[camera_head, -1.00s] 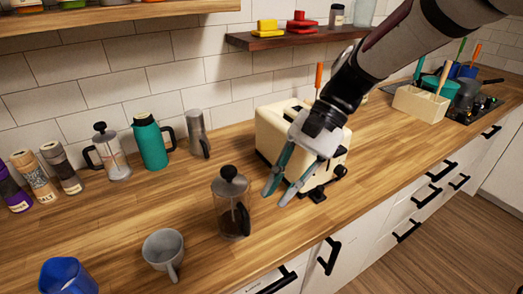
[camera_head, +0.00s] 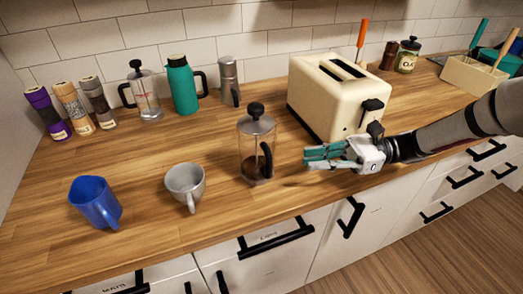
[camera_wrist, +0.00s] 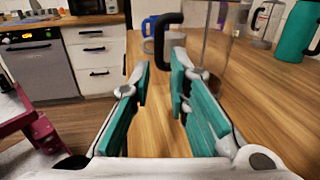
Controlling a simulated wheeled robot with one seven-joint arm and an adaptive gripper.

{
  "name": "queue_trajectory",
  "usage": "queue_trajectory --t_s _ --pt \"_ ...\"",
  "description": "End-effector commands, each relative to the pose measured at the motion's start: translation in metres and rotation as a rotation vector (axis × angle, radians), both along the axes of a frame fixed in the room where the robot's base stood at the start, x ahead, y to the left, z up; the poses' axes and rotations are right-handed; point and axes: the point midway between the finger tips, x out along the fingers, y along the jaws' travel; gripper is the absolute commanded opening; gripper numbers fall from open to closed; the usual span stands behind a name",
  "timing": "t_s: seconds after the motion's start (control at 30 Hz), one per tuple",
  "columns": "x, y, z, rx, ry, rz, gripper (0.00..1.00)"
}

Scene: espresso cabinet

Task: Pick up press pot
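A glass press pot (camera_head: 257,147) with a black knob and black handle stands upright on the wooden counter, with dark contents at its bottom. Its handle faces the counter's front right. My gripper (camera_head: 310,156) is low over the counter, right of this pot and apart from it, with fingers pointing left. In the wrist view the fingers (camera_wrist: 162,75) are open with nothing between them. The pot (camera_wrist: 208,40) shows beyond the fingertips there, its handle roughly ahead of the gap and its top cut off. A second press pot (camera_head: 146,96) stands near the back wall.
A cream toaster (camera_head: 325,100) stands just behind my gripper. A grey mug (camera_head: 183,184) and a blue mug (camera_head: 92,203) stand left of the near pot. A teal flask (camera_head: 183,88), a grey grinder (camera_head: 228,80) and several jars line the back. The counter between pot and gripper is clear.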

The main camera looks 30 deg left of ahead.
Motion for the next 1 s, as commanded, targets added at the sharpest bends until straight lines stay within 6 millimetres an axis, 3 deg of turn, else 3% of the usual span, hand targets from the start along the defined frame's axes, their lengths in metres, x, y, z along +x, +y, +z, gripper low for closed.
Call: queue_trajectory --t_s 0.23,0.57,0.83,1.0 --pt "-0.028 0.034 0.001 -0.001 0.0 0.001 0.17" --pt "-0.041 0.05 0.003 -0.002 -0.001 0.001 0.17" --pt "-0.065 0.078 0.01 -0.001 0.0 0.004 0.17" --pt "-0.068 0.084 0.009 -0.001 -0.002 -0.001 0.17"
